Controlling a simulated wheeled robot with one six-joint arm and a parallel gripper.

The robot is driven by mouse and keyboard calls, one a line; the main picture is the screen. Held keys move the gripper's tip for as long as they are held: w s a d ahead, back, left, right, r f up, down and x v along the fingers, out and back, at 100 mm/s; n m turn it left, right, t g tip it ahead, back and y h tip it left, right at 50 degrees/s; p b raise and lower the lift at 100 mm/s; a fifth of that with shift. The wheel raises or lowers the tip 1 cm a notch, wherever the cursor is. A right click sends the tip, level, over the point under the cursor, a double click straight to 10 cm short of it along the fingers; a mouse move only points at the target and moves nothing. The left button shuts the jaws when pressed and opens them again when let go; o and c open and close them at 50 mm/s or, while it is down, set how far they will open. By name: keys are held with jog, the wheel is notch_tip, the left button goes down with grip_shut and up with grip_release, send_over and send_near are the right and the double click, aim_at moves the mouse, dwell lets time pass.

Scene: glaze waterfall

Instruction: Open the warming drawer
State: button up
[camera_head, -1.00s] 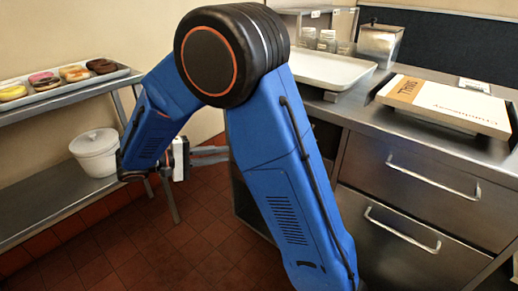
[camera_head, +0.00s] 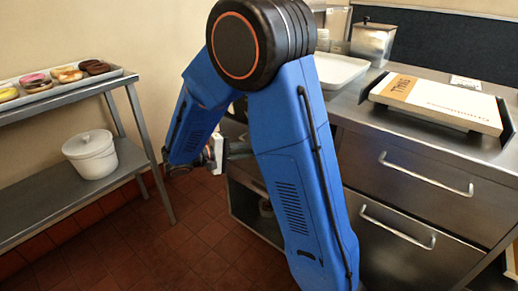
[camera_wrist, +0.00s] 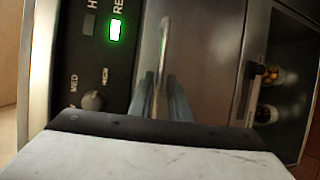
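The warming drawer front (camera_wrist: 210,50) is brushed steel in the wrist view. Its bar handle (camera_wrist: 165,35) runs up the middle of that view. Beside it on the left is a dark control panel (camera_wrist: 75,60) with a lit green indicator, a knob and the word MED. My gripper (camera_wrist: 160,92) is at the handle's near part, with one finger on each side of the bar. The fingers look apart; contact with the bar cannot be told. In the head view my gripper (camera_head: 238,152) reaches toward the counter's left end, and my arm hides its fingertips and most of the drawer front.
The steel counter (camera_head: 350,112) carries a white tray (camera_head: 338,70) and a flat box (camera_head: 440,101). Two steel drawers (camera_head: 395,190) below are shut. A shelf rack (camera_head: 40,195) with a white pot (camera_head: 91,155) stands left. An open compartment (camera_wrist: 285,95) holds jars. Tiled floor lies between.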

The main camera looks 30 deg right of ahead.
jog(key=shift+d+f, duration=0.15)
jog(key=shift+d, duration=0.65)
jog(key=shift+d+f, duration=0.1)
jog(key=shift+d, duration=0.65)
grip_shut()
